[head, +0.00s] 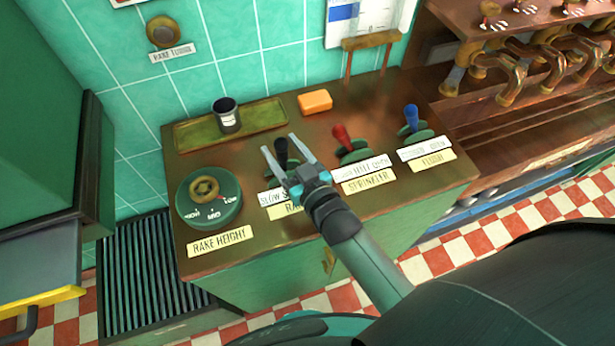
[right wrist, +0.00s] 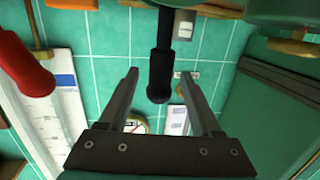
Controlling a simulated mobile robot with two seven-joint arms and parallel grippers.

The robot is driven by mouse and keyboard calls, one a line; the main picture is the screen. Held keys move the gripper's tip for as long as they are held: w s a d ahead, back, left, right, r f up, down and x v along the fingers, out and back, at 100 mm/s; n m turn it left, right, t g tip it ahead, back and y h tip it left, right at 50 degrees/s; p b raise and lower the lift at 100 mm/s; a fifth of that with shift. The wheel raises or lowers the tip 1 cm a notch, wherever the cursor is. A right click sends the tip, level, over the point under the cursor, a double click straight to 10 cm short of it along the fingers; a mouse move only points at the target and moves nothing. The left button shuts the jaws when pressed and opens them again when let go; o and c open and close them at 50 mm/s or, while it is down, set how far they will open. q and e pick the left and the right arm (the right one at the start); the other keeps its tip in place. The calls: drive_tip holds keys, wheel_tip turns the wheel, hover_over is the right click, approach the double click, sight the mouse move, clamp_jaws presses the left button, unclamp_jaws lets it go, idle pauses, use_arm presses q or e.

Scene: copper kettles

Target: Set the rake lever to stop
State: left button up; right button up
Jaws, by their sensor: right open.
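The rake lever (head: 282,158) has a black handle and rises from a round green base on the brown counter. Its white position label (head: 270,197) reads "SLOW S…", and the name plate below starts "RA…"; my gripper covers the rest. My right gripper (head: 280,144) is open, with one finger on each side of the black handle. In the right wrist view the black handle (right wrist: 160,80) stands between the open fingers (right wrist: 160,73), with gaps on both sides. My left gripper is not in view.
The red sprinkler lever (head: 342,138) and blue flush lever (head: 411,117) stand to the right. The rake height dial (head: 213,212) is at the left. A dark cup (head: 226,115) on a tray (head: 262,113) and an orange block (head: 315,101) are behind.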

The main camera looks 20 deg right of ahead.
drive_tip(key=v, duration=1.1)
drive_tip(key=shift+s, duration=0.15)
